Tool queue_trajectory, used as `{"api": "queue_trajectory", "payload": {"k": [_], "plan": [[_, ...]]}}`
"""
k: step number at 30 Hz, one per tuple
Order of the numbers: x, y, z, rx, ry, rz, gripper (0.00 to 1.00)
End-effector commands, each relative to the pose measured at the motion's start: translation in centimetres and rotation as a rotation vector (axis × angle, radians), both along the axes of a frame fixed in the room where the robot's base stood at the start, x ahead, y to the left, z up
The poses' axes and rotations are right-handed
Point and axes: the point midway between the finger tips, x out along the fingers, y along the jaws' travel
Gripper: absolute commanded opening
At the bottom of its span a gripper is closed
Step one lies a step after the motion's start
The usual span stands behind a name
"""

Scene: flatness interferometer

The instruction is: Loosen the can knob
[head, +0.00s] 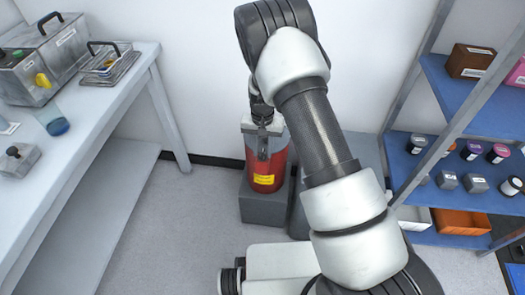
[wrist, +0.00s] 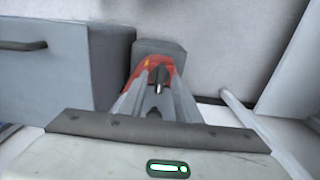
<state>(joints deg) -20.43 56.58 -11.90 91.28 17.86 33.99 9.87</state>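A red can (head: 265,168) with a yellow label stands upright on a grey block in the head view. My gripper (head: 263,140) points down at the top of the can, partly in front of it. In the wrist view my gripper's fingers (wrist: 157,88) reach toward the red can (wrist: 150,68), whose curved red edge shows around their tips. A small dark and light piece lies between the fingertips, possibly the knob. The knob itself is not clearly visible, and I cannot tell whether the fingers touch it.
The grey block (head: 264,210) stands on the floor by the wall. A larger grey box (wrist: 60,70) is close beside it. A white bench (head: 90,110) with metal cases is at left. A blue shelf (head: 480,110) with jars and bins is at right. Floor at left centre is clear.

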Motion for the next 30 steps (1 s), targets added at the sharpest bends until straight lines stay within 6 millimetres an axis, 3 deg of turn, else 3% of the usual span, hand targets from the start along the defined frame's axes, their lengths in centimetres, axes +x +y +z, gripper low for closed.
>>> {"api": "queue_trajectory", "payload": {"k": [9,15,30], "plan": [[0.0,0.01,-0.26,0.0,0.0,0.0,0.3],[0.0,0.01,-0.24,0.0,0.0,0.0,0.0],[0.02,-0.02,-0.29,0.002,0.001,0.104,0.0]]}}
